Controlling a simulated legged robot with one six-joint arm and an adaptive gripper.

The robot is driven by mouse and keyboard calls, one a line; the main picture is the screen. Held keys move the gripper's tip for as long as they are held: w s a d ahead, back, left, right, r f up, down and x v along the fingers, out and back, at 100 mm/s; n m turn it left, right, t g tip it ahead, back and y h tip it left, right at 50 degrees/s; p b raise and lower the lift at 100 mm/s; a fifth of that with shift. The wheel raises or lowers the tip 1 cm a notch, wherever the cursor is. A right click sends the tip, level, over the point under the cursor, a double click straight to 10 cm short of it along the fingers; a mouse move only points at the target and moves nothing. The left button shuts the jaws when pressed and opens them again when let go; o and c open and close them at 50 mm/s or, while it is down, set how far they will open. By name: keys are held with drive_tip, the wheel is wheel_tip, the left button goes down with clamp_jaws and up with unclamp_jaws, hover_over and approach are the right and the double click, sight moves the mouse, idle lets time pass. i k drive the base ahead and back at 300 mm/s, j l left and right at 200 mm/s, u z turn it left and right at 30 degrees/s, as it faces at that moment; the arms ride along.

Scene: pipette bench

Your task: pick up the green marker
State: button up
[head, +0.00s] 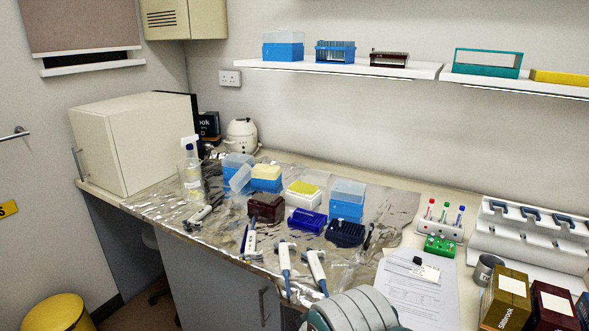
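A small upright item with a green top (444,211) stands in a white holder (452,232) on the right part of the bench. It looks like the green marker, but it is too small to make out in detail. A red-topped one (430,208) stands to its left and a blue-topped one (460,214) to its right. No fingers of my gripper show in the head view, so I cannot see whether it holds anything.
A green rack (440,246) sits just in front of the holder. A white pipette stand (530,236) is to the right, with a grey cup (487,269) and boxes (506,300) nearer. Pipettes (285,266) and tip boxes (347,200) crowd the foil to the left. A shelf (340,68) hangs above.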

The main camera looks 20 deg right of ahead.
sight(447, 206)
drive_tip(key=i+z, duration=0.15)
drive_tip(key=z, duration=0.25)
drive_tip(key=i+z, duration=0.15)
drive_tip(key=z, duration=0.25)
drive_tip(key=i+z, duration=0.15)
drive_tip(key=z, duration=0.2)
drive_tip(key=i+z, duration=0.1)
drive_tip(key=z, duration=0.3)
drive_tip(key=j, duration=0.1)
